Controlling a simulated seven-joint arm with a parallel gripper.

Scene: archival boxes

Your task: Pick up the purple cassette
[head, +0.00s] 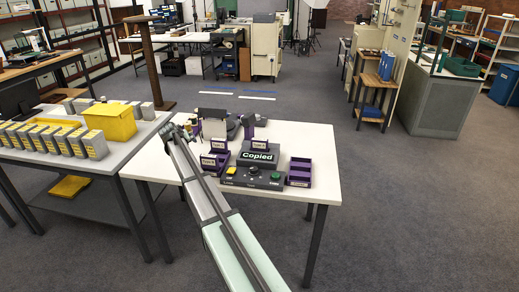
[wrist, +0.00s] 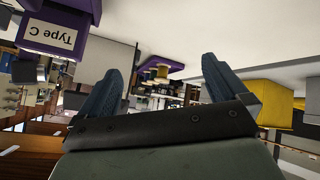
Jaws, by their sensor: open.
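Several purple pieces stand on the white table, and I cannot tell for sure which is the cassette. In the head view, a labelled purple tray (head: 209,167) is left of the grey "Copied" unit (head: 258,156). Another purple tray (head: 299,174) is at its right. Smaller purple pieces stand behind. My gripper (wrist: 162,67) is open and empty in the wrist view. A purple piece with gold-coloured parts (wrist: 163,66) shows beyond and between the fingers, apart from them. A purple part labelled "Type C" (wrist: 58,32) is at upper left. In the head view my arm reaches the table's left side.
A black control box (head: 252,178) with yellow and green buttons sits at the table's front. On the left grey table are a yellow bin (head: 110,122) and several grey boxes (head: 45,143). The white table's right end is clear.

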